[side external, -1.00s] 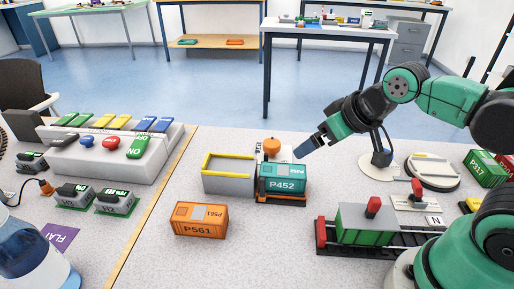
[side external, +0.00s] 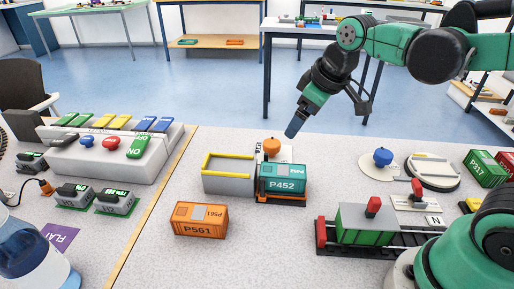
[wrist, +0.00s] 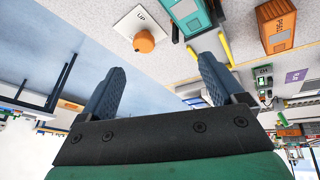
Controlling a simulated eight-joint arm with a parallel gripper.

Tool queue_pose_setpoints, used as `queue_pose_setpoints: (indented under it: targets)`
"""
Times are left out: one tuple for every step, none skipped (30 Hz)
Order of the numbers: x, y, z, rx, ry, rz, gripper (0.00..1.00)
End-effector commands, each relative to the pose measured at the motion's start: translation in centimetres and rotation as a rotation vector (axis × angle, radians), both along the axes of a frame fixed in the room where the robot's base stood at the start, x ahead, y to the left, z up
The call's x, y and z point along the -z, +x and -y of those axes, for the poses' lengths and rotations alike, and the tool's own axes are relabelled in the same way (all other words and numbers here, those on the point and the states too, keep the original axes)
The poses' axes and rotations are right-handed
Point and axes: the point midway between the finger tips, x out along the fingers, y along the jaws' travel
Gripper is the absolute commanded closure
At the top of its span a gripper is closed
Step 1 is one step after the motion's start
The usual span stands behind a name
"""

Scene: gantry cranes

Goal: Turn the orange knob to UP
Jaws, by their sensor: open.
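The orange knob (side external: 272,146) stands behind the teal P452 container (side external: 282,178) in the side external view. In the wrist view the knob (wrist: 145,41) sits on a white plate (wrist: 137,24) with UP printed on it. Which way the knob points cannot be made out. My gripper (side external: 291,132) is above and slightly right of the knob, apart from it and tilted downward. In the wrist view its two fingers (wrist: 162,64) are spread with nothing between them, and the knob shows beyond them, toward the left finger.
A grey bin with a yellow rim (side external: 228,177) stands left of the teal container. A blue knob (side external: 382,157) is to the right. A button console (side external: 110,155) is at left. Table between console and containers is clear.

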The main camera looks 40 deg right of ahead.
Motion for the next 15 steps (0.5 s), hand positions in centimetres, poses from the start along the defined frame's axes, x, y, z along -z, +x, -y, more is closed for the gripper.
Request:
queue_pose_setpoints:
  targets:
    - [-0.1, 1.4, 0.3, -0.052, -0.025, -0.037, 0.11]
    - [0.0, 2.1, 0.4, -0.089, -0.04, -0.062, 0.11]
    - [0.2, 3.1, 0.6, -0.139, -0.059, -0.095, 0.11]
    - [0.4, 3.8, 0.8, -0.178, -0.072, -0.12, 0.11]
    - [0.6, 4.5, 0.9, -0.217, -0.084, -0.144, 0.11]
    - [1.0, 5.5, 1.1, -0.269, -0.099, -0.178, 0.11]
    - [1.4, 6.2, 1.3, -0.308, -0.107, -0.201, 0.11]
    - [1.8, 6.9, 1.5, -0.348, -0.116, -0.224, 0.11]
    - [2.4, 7.7, 1.7, -0.399, -0.125, -0.254, 0.11]
    - [2.9, 8.3, 1.9, -0.437, -0.131, -0.275, 0.11]
    - [3.5, 8.8, 2.1, -0.473, -0.135, -0.296, 0.11]
    - [4.1, 9.4, 2.3, -0.519, -0.14, -0.321, 0.11]
    - [4.7, 9.8, 2.4, -0.551, -0.142, -0.337, 0.11]
    - [5.1, 10.1, 2.5, -0.58, -0.143, -0.352, 0.11]
    - [5.7, 10.5, 2.6, -0.615, -0.144, -0.369, 0.11]
